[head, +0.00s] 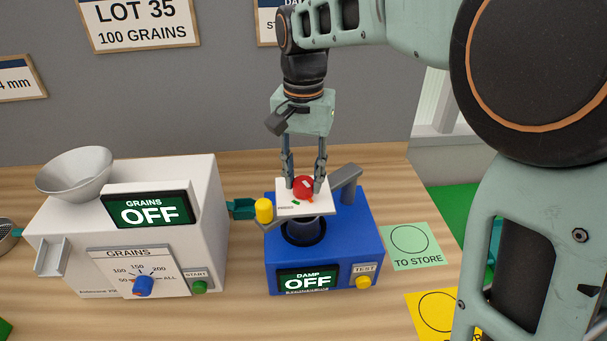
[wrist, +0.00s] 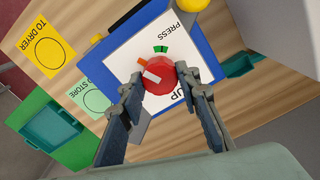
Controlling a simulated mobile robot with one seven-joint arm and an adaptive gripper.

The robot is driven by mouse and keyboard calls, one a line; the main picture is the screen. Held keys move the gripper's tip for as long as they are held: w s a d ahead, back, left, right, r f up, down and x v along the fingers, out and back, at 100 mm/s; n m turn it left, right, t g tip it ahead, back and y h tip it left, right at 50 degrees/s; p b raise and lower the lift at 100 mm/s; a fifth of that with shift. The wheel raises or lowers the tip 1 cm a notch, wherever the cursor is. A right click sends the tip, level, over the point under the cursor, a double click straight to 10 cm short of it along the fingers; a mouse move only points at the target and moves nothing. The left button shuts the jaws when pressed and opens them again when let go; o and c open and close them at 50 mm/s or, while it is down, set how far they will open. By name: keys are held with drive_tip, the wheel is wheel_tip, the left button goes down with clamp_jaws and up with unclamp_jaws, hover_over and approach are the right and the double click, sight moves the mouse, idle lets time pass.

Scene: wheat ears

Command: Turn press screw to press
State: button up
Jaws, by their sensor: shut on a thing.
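The press screw has a red knob (head: 303,186) with a white mark, on a white plate (head: 290,208) atop the blue damp meter (head: 281,251). My gripper (head: 304,182) points down from above and is shut on the red knob, one finger on each side. In the wrist view the knob (wrist: 159,78) sits between both fingertips. The plate (wrist: 137,42) reads PRESS at one end and UP at the other, with an orange mark and a green mark beside the knob. The meter's display (head: 308,280) reads OFF.
A white grain counter (head: 205,235) with a funnel (head: 75,172) stands to the left, its display reading OFF. A yellow TEST button (head: 363,282) is on the meter's front. A green TO STORE card (head: 411,247) and a yellow card (head: 432,315) lie at the right.

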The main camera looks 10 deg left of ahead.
sight(304, 181)
drive_tip(key=m, duration=0.6)
drive_tip(key=m+p, duration=0.1)
drive_tip(key=m, duration=0.5)
drive_tip(key=shift+m, duration=0.3)
idle(0.4)
drive_tip(key=o, duration=1.2)
drive_tip(key=shift+c, duration=0.2)
wheel_tip(304, 181, up, 12)
drive_tip(key=shift+d, duration=0.1)
